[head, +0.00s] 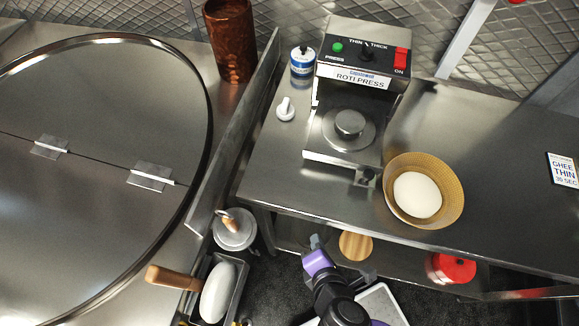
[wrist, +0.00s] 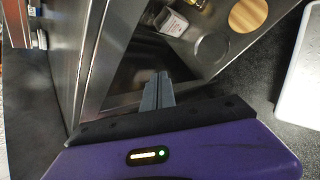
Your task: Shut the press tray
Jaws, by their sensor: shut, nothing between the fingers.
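The roti press (head: 362,78) stands on the steel counter with its control panel on top. Its press tray (head: 318,150) sticks out in front below the panel, with a round metal plate and knob on it. A small dark handle (head: 366,178) is at the tray's front edge. My gripper (head: 315,241) is below and in front of the counter edge, lower than the tray and apart from it. In the wrist view my gripper's grey fingers (wrist: 157,92) are together and empty, beside steel panels and a shelf. The press tray cannot be made out in the wrist view.
A basket (head: 445,203) with a white dough ball stands right of the tray. A white knob-like item (head: 285,109) and a blue-white tin (head: 303,60) stand left of the press. Below the counter are a wooden disc (head: 355,245) and a red container (head: 452,268).

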